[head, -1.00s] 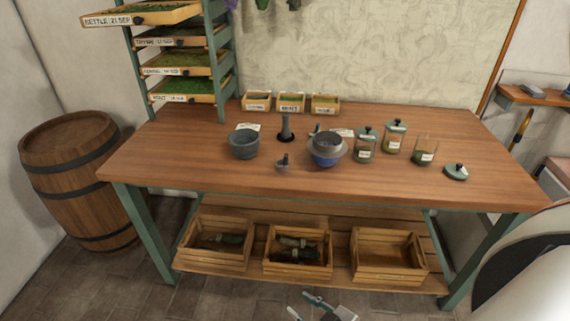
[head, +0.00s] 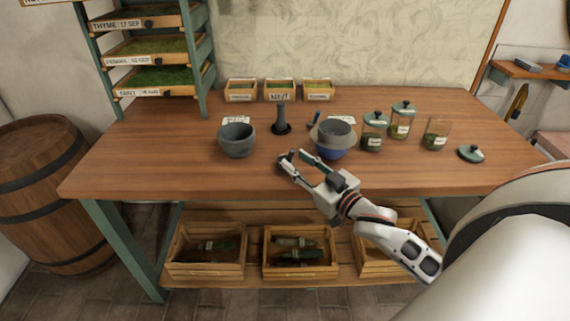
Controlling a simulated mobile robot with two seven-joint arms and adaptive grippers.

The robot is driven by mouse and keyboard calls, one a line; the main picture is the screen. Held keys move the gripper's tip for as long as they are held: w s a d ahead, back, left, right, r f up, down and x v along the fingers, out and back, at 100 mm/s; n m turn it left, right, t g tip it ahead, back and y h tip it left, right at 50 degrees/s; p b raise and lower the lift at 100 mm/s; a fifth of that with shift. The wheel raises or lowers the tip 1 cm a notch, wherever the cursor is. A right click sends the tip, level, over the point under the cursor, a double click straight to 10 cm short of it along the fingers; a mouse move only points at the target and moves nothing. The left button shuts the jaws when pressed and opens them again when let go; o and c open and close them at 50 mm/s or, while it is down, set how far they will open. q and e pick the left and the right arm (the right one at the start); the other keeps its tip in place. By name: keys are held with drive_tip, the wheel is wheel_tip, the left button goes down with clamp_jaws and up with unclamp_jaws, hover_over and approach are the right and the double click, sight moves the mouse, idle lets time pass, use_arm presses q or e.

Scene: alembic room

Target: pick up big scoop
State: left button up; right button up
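My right gripper (head: 295,161) is over the front middle of the wooden table, its two fingers apart and pointing to the far left. A small dark grey piece (head: 288,155) is at its fingertips, partly hidden by them; it may be a scoop, and I cannot tell whether the fingers touch it. I cannot tell which piece is the big scoop. My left gripper is out of view.
A grey mortar (head: 237,140) stands left of the gripper, and a dark pestle (head: 281,118) stands behind it. Glass jars (head: 373,132) and a loose lid (head: 471,153) are to the right. Small label boxes (head: 279,90) line the back. The table's left front (head: 150,172) is clear.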

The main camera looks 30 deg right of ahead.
sight(290, 155)
drive_tip(key=w, duration=0.4)
drive_tip(key=shift+w+f, duration=0.15)
drive_tip(key=shift+f, duration=0.05)
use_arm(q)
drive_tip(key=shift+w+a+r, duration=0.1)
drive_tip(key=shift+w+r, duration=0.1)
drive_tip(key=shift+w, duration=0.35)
use_arm(e)
clamp_jaws()
drive_tip(key=shift+r, duration=0.15)
